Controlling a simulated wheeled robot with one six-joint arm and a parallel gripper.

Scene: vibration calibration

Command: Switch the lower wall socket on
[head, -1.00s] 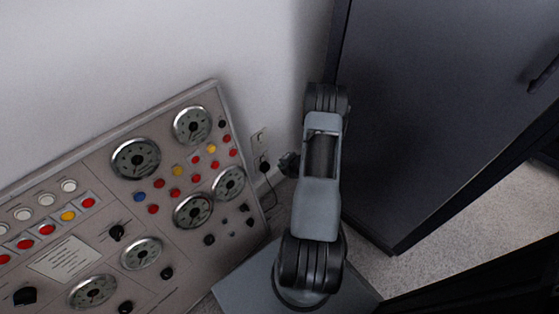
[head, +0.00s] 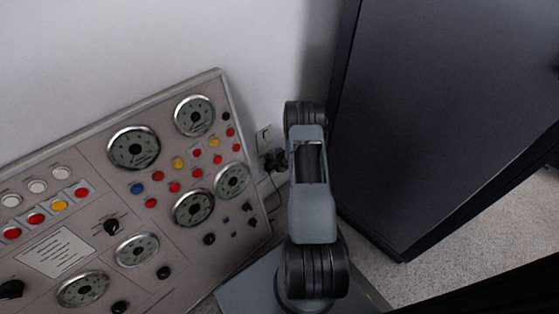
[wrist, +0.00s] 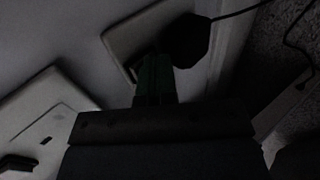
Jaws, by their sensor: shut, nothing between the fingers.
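The lower wall socket (wrist: 122,38) is a pale plate in the wrist view, with a black plug (wrist: 190,42) in it. My gripper (wrist: 153,66) is shut and empty, its fingertips over this plate beside the plug. They hide the part of the plate where a switch could be, so its position cannot be seen. Whether the tips touch it is unclear. In the head view the upper socket (head: 264,138) shows above my gripper (head: 273,160), which covers most of the lower one.
A panel of dials and buttons (head: 70,210) leans at the left of the sockets. A dark cabinet (head: 430,120) stands close on the right of my arm. A black cable (wrist: 240,12) runs from the plug. The wall (head: 150,40) above is bare.

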